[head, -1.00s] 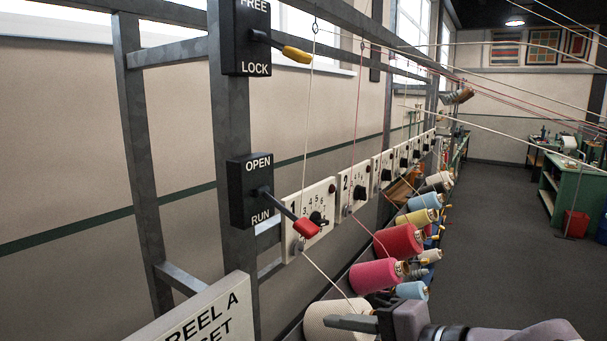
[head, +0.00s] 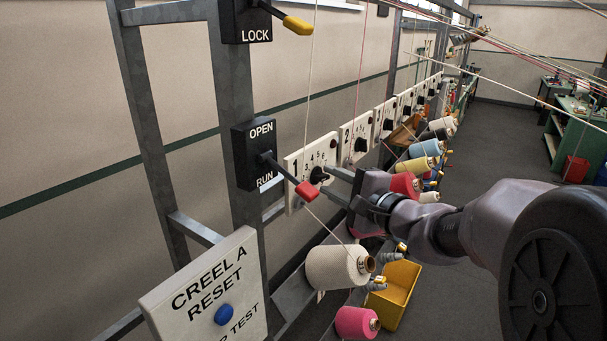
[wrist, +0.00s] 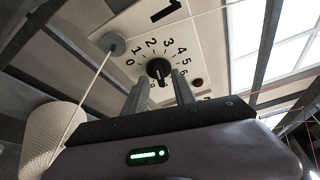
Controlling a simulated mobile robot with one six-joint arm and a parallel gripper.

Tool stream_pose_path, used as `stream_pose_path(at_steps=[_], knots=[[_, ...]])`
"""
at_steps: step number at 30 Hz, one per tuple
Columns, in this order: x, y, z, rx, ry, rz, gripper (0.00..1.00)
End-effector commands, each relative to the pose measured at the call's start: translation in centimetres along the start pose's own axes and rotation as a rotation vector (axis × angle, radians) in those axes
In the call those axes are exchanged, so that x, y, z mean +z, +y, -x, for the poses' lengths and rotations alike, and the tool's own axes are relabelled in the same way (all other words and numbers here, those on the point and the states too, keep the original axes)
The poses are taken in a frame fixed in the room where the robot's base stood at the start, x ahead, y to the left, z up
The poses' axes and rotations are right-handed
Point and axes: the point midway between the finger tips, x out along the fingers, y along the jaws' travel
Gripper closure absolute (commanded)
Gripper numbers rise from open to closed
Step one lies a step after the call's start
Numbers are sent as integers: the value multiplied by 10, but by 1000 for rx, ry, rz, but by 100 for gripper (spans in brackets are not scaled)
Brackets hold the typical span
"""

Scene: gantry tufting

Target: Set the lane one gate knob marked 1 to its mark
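The lane one panel (head: 297,166), a white plate with a large 1, hangs on the grey frame. Its black gate knob (head: 318,175) sits amid a ring of numerals; it also shows in the wrist view (wrist: 158,68). I cannot tell which numeral it points to. My gripper (head: 331,182) is in front of the knob from the right. In the wrist view, its two fingers (wrist: 158,86) are apart, one to each side just below the knob, with nothing between them that I can see. Whether they touch the knob is unclear.
A red-tipped OPEN/RUN lever (head: 305,191) juts out close left of the knob. A thread runs through a grey guide (wrist: 114,44) on the panel down to a cream cone (head: 335,266). The lane two panel (head: 355,140) is to the right. A yellow bin (head: 398,285) stands below.

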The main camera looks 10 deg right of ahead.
Motion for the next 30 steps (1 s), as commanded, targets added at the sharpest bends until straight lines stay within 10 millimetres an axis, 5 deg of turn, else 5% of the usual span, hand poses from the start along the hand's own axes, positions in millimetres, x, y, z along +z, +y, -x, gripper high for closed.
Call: stream_pose_path(at_steps=[10, 15, 30], knots=[[0, 0, -6, 0, 0, 0, 68], [0, 0, -5, 0, 0, 0, 100], [1, -3, -5, 28, 0, -62, 100]])
